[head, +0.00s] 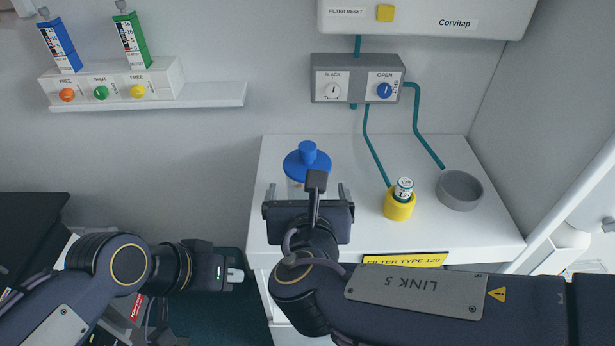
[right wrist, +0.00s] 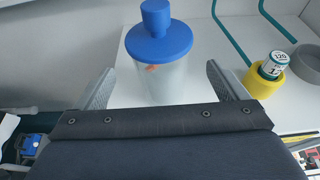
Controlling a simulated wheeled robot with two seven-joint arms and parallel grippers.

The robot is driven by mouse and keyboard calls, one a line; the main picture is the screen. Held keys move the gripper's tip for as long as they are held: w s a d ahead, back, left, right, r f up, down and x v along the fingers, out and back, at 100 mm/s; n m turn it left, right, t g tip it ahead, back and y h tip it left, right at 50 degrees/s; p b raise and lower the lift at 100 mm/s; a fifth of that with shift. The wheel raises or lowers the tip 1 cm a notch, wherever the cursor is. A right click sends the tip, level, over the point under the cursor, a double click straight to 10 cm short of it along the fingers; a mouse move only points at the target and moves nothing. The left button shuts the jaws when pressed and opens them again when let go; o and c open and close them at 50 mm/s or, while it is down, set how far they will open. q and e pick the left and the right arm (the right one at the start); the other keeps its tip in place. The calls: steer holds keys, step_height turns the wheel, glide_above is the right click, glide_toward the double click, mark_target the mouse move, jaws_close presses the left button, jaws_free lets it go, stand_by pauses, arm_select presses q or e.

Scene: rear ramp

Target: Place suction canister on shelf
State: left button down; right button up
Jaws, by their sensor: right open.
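The suction canister (head: 307,160), clear with a blue lid and knob, stands upright on the white counter (head: 370,150). It also shows in the right wrist view (right wrist: 160,50), with a small reddish mark on its body. My right gripper (head: 307,190) is open in front of it. Its fingers (right wrist: 158,72) point toward the canister, one to each side, with gaps showing. The gripper hides the canister's lower part in the head view. My left gripper (head: 236,275) is left of the counter, away from the canister; its jaw gap does not show. A narrow white shelf (head: 215,96) is on the wall at the left.
A yellow holder (head: 399,207) with a small labelled cartridge (head: 403,188) and a grey round cup (head: 459,190) stand right of the canister. Teal tubes (head: 375,150) run down from a grey valve box (head: 357,80). Blue and green labelled blocks stand in the wall rack (head: 113,80).

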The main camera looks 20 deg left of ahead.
steer(key=d+f+m+g+h, duration=0.25)
steer(key=d+m, duration=0.45)
steer(key=d, duration=0.4)
steer(key=d+f+m+g+h, duration=0.1)
steer(key=d+m+g+h, duration=0.15)
steer(key=d+m, duration=0.7)
steer(key=s+d+f+m+g+y, duration=0.1)
steer(key=s+d+m, duration=0.4)
steer(key=m, duration=0.7)
steer(key=s+d+f+m+g+y, duration=0.1)
steer(key=s+d+f+m+y, duration=0.3)
steer(key=s+m, duration=0.3)
steer(key=d+m, duration=0.1)
steer(key=m, duration=0.4)
steer(key=shift+s+d+g, duration=0.35)
steer(key=shift+d+g, duration=0.05)
steer(key=shift+r+m, duration=0.1)
steer(key=shift+m, duration=0.15)
step_height(320, 180, up, 8)
steer(key=p, duration=0.8)
steer(key=shift+r+p, duration=0.2)
steer(key=shift+p, duration=0.2)
